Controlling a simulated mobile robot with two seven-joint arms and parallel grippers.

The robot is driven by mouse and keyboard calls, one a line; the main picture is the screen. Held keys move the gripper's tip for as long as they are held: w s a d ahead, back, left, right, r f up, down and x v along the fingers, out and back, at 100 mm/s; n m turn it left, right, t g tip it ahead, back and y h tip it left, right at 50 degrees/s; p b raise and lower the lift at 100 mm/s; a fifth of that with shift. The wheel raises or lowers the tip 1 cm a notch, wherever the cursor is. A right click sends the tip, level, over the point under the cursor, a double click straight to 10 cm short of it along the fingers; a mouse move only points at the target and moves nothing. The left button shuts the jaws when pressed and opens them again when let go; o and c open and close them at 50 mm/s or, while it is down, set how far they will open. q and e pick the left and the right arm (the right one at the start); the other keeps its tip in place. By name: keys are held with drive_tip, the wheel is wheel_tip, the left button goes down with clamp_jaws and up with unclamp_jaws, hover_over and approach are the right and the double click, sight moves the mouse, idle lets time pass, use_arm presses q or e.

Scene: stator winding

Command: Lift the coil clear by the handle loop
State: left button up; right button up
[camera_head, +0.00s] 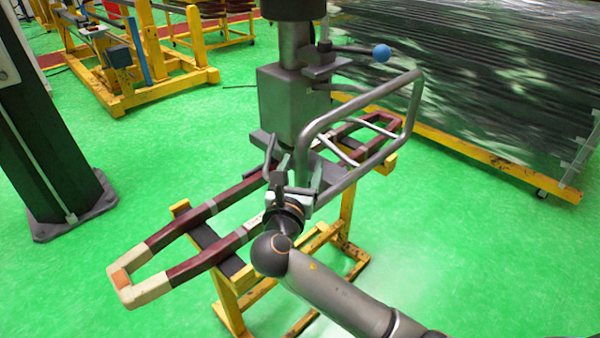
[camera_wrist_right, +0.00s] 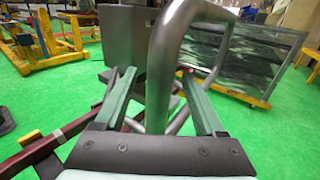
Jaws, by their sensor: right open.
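The coil (camera_head: 190,267) is a long dark red loop with a cream end at the lower left. It lies across a yellow stand (camera_head: 347,208) and also shows in the right wrist view (camera_wrist_right: 38,148). The handle loop (camera_head: 416,92) is a bent grey metal tube above the coil, beside a grey block. My right gripper (camera_head: 293,168) is at the near lower end of the loop. In the right wrist view the handle loop (camera_wrist_right: 160,75) passes between the open green fingers of the gripper (camera_wrist_right: 160,85), with visible gaps. My left gripper is out of view.
A grey block on a vertical column (camera_head: 284,100) with a blue-knobbed lever (camera_head: 381,53) stands right behind the gripper. A dark post (camera_head: 40,140) is at the left. A rack of dark sheets (camera_head: 500,85) stands at the back right. Green floor is open around the stand.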

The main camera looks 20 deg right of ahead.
clamp_jaws()
idle(0.5)
idle(0.8)
idle(0.5)
idle(1.5)
